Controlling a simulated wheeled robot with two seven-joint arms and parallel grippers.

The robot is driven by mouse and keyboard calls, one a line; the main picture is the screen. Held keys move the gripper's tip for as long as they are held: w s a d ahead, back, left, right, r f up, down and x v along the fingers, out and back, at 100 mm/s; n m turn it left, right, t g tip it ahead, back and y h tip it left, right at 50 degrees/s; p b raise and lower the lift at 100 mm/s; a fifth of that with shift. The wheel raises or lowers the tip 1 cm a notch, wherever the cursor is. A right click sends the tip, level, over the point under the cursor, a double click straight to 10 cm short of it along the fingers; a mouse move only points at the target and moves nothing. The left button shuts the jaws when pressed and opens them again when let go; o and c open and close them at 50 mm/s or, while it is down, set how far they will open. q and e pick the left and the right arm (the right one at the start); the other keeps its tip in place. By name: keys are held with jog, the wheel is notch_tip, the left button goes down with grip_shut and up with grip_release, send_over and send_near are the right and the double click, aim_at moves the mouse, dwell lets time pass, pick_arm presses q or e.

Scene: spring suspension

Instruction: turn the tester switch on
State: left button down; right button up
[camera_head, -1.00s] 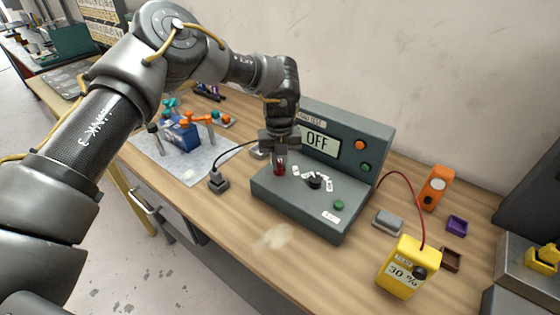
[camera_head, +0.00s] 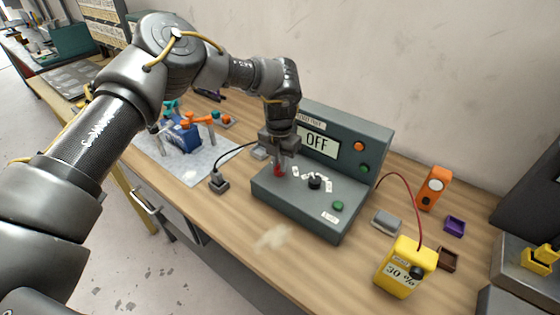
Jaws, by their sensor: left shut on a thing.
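The grey tester (camera_head: 295,213) stands on the wooden bench, and its display (camera_head: 318,143) reads OFF. My left gripper (camera_head: 280,168) points down over the left part of the tester's sloped panel. It is shut on the red switch (camera_head: 278,172), which is partly hidden by the fingers. A black knob (camera_head: 315,183) with white labels around it sits to the right of the switch. A green button (camera_head: 338,206) is near the panel's front right corner. My right gripper is not in view.
A yellow meter (camera_head: 404,268) reading 30 % stands at the front right with a red cable. An orange device (camera_head: 433,188) and a purple tray (camera_head: 455,226) are behind it. A blue block (camera_head: 183,136) with orange clamps is on the left. A black plug (camera_head: 218,184) lies left of the tester.

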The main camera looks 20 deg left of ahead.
pick_arm(q)
jog(key=m, duration=0.5)
jog(key=shift+m, duration=2.6)
jog(key=c, duration=1.4)
grip_release()
jog(key=shift+r, duration=0.1)
jog(key=shift+r, duration=0.3)
notch_tip(320, 180, up, 10)
jog(key=b, duration=0.1)
jog(key=shift+b, duration=0.4)
